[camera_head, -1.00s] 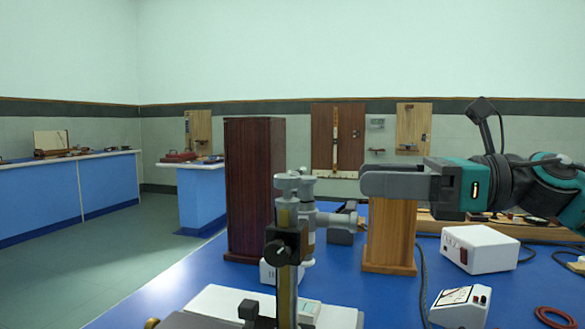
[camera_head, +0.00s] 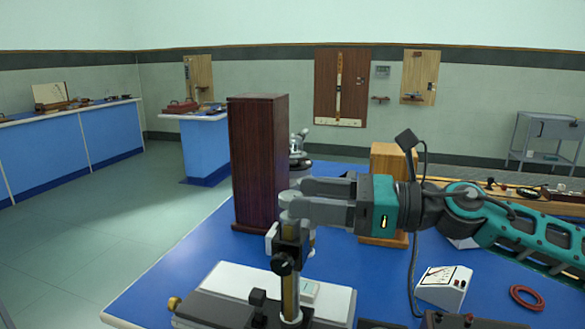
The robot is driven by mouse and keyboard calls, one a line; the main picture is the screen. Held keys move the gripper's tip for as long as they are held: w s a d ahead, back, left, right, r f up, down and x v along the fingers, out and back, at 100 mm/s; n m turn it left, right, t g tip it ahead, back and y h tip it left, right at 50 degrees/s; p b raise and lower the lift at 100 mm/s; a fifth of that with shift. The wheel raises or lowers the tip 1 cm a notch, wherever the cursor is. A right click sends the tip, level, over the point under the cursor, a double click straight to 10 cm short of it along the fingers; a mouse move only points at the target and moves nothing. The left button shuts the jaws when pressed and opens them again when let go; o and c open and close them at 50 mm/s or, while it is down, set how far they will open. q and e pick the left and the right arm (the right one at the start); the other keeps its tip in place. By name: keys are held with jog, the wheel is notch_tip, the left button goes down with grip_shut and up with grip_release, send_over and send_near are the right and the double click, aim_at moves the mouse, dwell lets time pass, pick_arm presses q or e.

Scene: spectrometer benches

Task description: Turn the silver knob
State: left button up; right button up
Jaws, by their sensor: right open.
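The silver knob (camera_head: 288,199) is at the top of the upright instrument in the front middle, partly hidden by my gripper. The instrument has a brass post (camera_head: 291,297) and a black side knob (camera_head: 280,265). My right gripper (camera_head: 298,195) reaches in from the right with its grey fingers level and pointing left. It is open, with its fingertips at the silver knob; they overlap it in the picture. I cannot tell whether they touch it. My left gripper is not in view.
A tall dark wooden box (camera_head: 258,160) stands just behind the instrument. A lighter wooden block (camera_head: 388,160) stands behind my right arm. A white meter (camera_head: 444,287) and a red ring (camera_head: 526,297) lie at the right on the blue bench (camera_head: 190,262). The bench's left part is clear.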

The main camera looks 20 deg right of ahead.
jog(key=shift+w+a+r+p, duration=0.3)
jog(key=shift+w+a+p, duration=0.15)
jog(key=shift+a+p, duration=0.4)
jog(key=shift+w+a+f+p, duration=0.3)
jog(key=shift+w+a+p, duration=0.1)
jog(key=shift+a+p, duration=0.2)
